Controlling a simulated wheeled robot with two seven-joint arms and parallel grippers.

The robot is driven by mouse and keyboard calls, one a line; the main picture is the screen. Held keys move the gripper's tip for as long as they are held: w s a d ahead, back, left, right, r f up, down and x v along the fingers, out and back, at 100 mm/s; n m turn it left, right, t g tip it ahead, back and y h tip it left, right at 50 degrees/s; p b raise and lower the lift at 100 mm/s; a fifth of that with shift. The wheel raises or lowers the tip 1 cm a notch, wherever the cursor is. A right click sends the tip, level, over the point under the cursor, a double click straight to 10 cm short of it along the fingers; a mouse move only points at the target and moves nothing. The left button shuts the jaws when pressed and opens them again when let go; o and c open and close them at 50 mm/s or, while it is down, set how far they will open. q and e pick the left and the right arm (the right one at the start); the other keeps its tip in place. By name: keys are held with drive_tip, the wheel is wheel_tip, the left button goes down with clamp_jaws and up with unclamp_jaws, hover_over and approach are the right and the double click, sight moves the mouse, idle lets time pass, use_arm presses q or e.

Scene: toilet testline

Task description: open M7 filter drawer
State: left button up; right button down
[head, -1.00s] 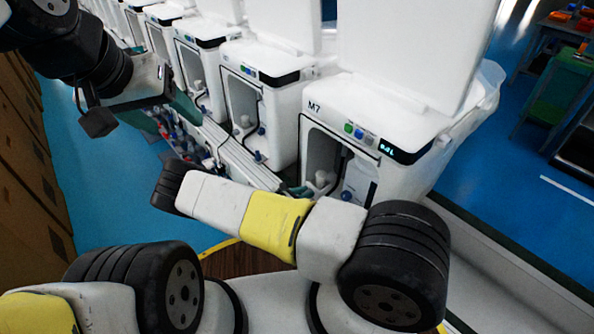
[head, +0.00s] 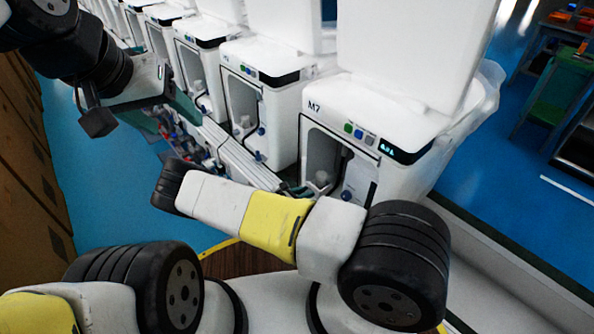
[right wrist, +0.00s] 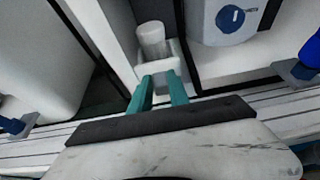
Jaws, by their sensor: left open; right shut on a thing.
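The M7 machine (head: 408,110) is the nearest white unit in the head view, with its label and buttons on the front top edge. A small white drawer (head: 318,190) holding a pale cylindrical filter cup (head: 322,180) shows in its open front bay. In the right wrist view, the teal fingers of my right gripper (right wrist: 163,82) are shut on the front of the drawer (right wrist: 162,66), with the cup (right wrist: 152,40) standing in it. The head view largely hides this gripper behind my right arm. My left gripper (head: 180,105) is open and empty, raised at the upper left, away from M7.
Similar white machines (head: 262,100) stand in a row to the left of M7. A rail (head: 235,160) and small bottles (head: 195,145) lie along their front. Blue floor (head: 100,190) is free at left. A green cart (head: 555,90) stands at far right.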

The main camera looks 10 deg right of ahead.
drive_tip(key=shift+a, duration=0.1)
drive_tip(key=s+a, duration=0.5)
drive_tip(key=a, duration=0.2)
drive_tip(key=shift+a, duration=0.3)
drive_tip(key=c, duration=1.2)
unclamp_jaws()
drive_tip(key=shift+c, duration=0.2)
drive_tip(key=v, duration=0.8)
drive_tip(key=shift+r, duration=0.1)
